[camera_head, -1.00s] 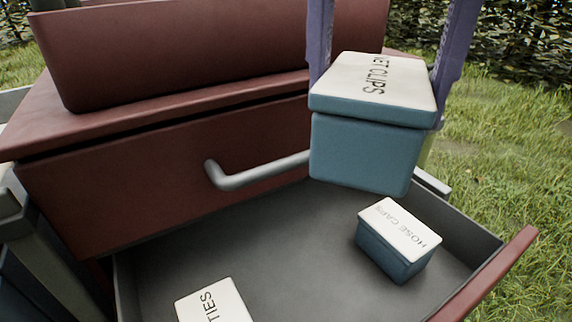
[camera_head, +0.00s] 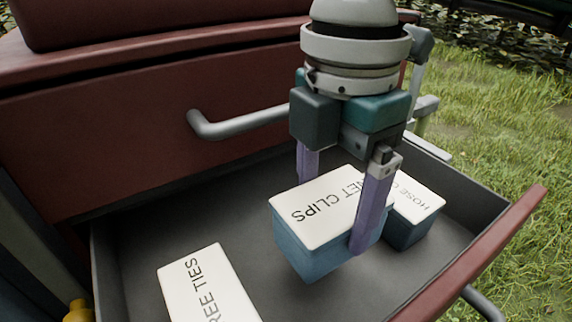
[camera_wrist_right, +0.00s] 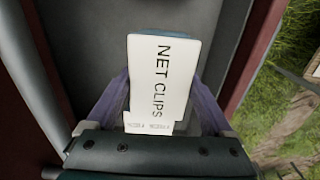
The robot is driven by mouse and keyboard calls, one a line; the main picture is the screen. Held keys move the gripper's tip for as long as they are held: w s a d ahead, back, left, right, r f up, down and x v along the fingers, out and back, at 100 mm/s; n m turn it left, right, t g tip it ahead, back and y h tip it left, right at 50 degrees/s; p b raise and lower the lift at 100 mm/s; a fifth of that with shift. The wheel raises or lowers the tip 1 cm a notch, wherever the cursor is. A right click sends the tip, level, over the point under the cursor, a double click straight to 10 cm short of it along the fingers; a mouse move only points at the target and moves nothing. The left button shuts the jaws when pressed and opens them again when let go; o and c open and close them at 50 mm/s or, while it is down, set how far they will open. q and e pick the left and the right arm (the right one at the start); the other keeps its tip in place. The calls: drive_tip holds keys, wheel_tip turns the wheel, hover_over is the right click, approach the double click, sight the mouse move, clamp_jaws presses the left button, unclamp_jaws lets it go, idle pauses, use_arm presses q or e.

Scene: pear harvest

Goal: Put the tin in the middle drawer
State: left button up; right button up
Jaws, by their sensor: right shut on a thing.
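A blue tin with a white lid marked NET CLIPS (camera_head: 305,215) is in the middle of the head view, inside or just over the open drawer (camera_head: 250,185). My right gripper (camera_head: 335,205) comes from above and is shut on this tin, one purple finger on each side. The tin also shows in the right wrist view (camera_wrist_right: 160,75) between the fingers (camera_wrist_right: 160,105). I cannot tell whether its underside touches the drawer floor. My left gripper is not in view.
A tin marked HOSE CAPS (camera_head: 415,215) stands in the drawer right behind the held tin, partly hidden. A white-lidded tin marked TREE TIES (camera_head: 205,285) lies at the front left. A closed red drawer with a grey handle (camera_head: 235,125) is above. Grass (camera_head: 480,110) lies to the right.

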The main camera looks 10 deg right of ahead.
sight(332, 198)
wheel_tip(332, 198, down, 6)
drive_tip(key=shift+f+b, duration=0.1)
drive_tip(key=shift+b, duration=0.3)
drive_tip(key=shift+f, duration=0.1)
drive_tip(key=o, duration=1.4)
drive_tip(key=shift+r, duration=0.4)
wheel_tip(332, 198, up, 12)
drive_tip(key=shift+f+p, duration=0.2)
drive_tip(key=shift+p, duration=0.45)
